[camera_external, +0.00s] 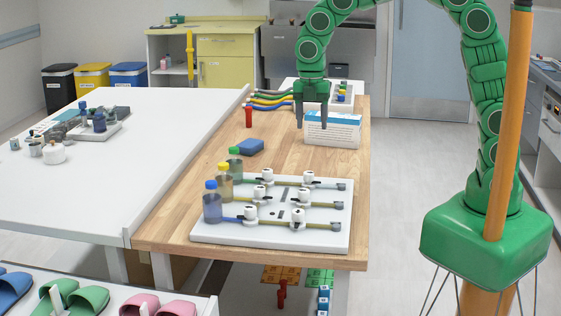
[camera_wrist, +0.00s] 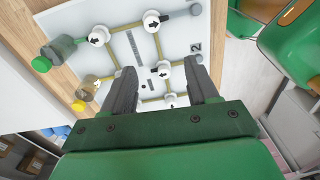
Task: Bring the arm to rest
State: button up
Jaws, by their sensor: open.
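My green arm arches in from the right, and my gripper (camera_external: 312,122) hangs pointing down over the far half of the wooden table (camera_external: 205,170). Its two grey fingers are apart with nothing between them. In the outside view they overlap the left end of a white and blue box (camera_external: 333,132); I cannot tell the gap. In the wrist view my open gripper (camera_wrist: 163,82) shows against a white board (camera_wrist: 185,45) with white valves and pipes. The board (camera_external: 270,236) lies on the near half of the table, apart from the gripper.
Blue-, yellow- and green-capped bottles (camera_external: 212,205) stand along the board's left side. A white table (camera_external: 110,190) adjoins on the left.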

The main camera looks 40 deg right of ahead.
jog(key=s+d+r+m, duration=0.2)
jog(key=s+d+m, duration=0.3)
jog(key=d, duration=0.4)
jog(key=s+d+r+m, duration=0.3)
jog(key=s+d+m, duration=0.1)
jog(key=d+m, duration=0.4)
jog(key=s+d+f+m+g, duration=0.1)
jog(key=s+d+m, duration=1.2)
jog(key=s, duration=0.3)
jog(key=shift+s+d+m, duration=0.3)
jog(key=shift+s, duration=0.05)
jog(key=shift+f, duration=0.1)
